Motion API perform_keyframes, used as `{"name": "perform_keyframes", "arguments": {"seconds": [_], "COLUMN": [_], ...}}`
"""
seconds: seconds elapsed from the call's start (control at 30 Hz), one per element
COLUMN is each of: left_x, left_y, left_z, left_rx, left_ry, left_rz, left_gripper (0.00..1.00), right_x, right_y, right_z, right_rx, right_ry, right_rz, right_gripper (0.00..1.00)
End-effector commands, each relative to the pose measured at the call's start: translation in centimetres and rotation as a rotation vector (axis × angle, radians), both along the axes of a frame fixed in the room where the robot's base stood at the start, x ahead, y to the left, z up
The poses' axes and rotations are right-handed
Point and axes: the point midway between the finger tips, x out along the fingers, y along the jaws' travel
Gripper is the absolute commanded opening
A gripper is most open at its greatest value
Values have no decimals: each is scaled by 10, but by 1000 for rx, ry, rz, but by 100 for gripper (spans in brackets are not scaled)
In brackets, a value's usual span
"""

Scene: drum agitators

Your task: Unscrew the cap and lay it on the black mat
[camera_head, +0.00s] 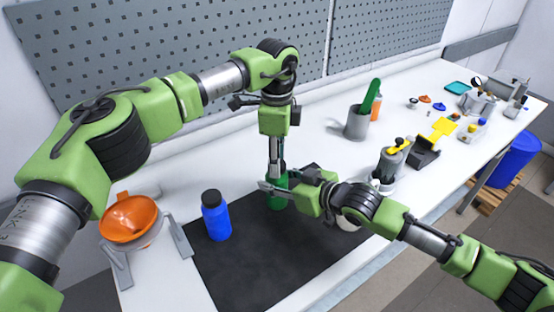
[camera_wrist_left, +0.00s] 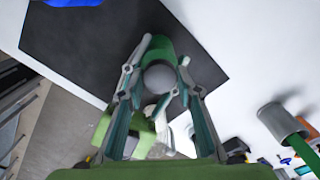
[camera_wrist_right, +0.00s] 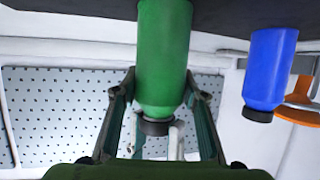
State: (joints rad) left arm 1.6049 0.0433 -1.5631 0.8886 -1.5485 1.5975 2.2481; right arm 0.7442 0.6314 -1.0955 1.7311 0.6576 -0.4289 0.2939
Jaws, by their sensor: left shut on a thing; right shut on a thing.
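A green bottle (camera_head: 278,200) stands upright on the black mat (camera_head: 255,258), partly hidden by my grippers in the head view. It hangs upside down in the right wrist view (camera_wrist_right: 163,55), with a dark cap (camera_wrist_right: 156,127) on its neck. My left gripper (camera_head: 277,174) points down from above, shut on the cap. The left wrist view shows the grey round cap top (camera_wrist_left: 159,78) between its fingertips (camera_wrist_left: 158,85). My right gripper (camera_head: 276,188) comes in level from the right, shut on the bottle's body, with its fingers (camera_wrist_right: 160,82) on both sides.
A blue bottle (camera_head: 216,220) with a dark cap stands at the mat's left part. An orange funnel (camera_head: 131,220) is further left. A grey cup (camera_head: 356,124) and a grey canister (camera_head: 390,160) stand right. The mat's front part is clear.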

Motion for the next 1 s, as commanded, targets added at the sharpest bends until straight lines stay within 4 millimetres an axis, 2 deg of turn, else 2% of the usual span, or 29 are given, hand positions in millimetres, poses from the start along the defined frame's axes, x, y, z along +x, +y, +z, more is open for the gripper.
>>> {"name": "perform_keyframes", "arguments": {"seconds": [0.27, 1.0], "left_x": [0, 0], "left_y": [0, 0], "left_z": [1, 22], "left_rx": [0, 0], "left_ry": [0, 0], "left_rz": [-1, -2], "left_gripper": [6, 6], "right_x": [0, 0], "right_y": [0, 0], "right_z": [-1, -1], "right_rx": [0, 0], "right_ry": [3, 3], "right_rz": [0, 0], "right_gripper": [0, 0]}}
